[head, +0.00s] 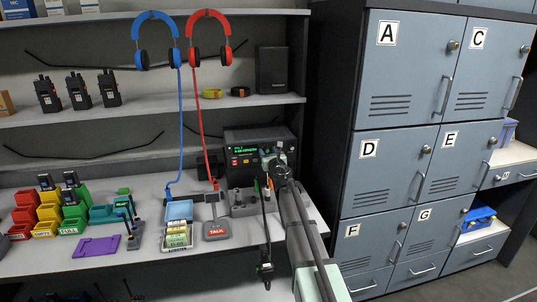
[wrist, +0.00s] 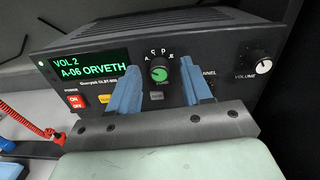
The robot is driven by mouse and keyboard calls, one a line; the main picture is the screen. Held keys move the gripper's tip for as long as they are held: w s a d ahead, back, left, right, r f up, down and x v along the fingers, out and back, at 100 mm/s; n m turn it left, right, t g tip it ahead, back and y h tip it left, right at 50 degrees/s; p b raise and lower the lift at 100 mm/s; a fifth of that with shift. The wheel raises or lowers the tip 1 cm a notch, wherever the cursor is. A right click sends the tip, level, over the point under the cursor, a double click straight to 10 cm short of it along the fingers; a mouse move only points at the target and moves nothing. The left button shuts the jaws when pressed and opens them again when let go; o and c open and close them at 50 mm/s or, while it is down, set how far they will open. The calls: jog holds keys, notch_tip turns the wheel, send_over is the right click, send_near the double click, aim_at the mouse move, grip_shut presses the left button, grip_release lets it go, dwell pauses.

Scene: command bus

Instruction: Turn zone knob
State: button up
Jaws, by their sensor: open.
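The radio unit (head: 246,150) is a dark box on the counter, with a lit green display (wrist: 92,67) reading "VOL 2" and "A-06 ORVETH". A round knob with a green face (wrist: 159,74) sits mid-panel, with letters above it and a small label below that I cannot read clearly. My gripper (wrist: 163,72) is open. Its two blue fingers stand left and right of this knob in the wrist view, with a gap on each side. I cannot tell how far the tips are from the panel. In the head view my gripper (head: 275,165) hides the radio's right part.
A white volume knob (wrist: 262,64) is at the panel's right. Red power switches (wrist: 78,104) and a yellow button (wrist: 104,99) are at its left. A red coiled cord (wrist: 18,143) runs at the left. Blue headphones (head: 155,40) and red headphones (head: 208,40) hang above.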

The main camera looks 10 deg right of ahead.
grip_shut()
dwell(0.4)
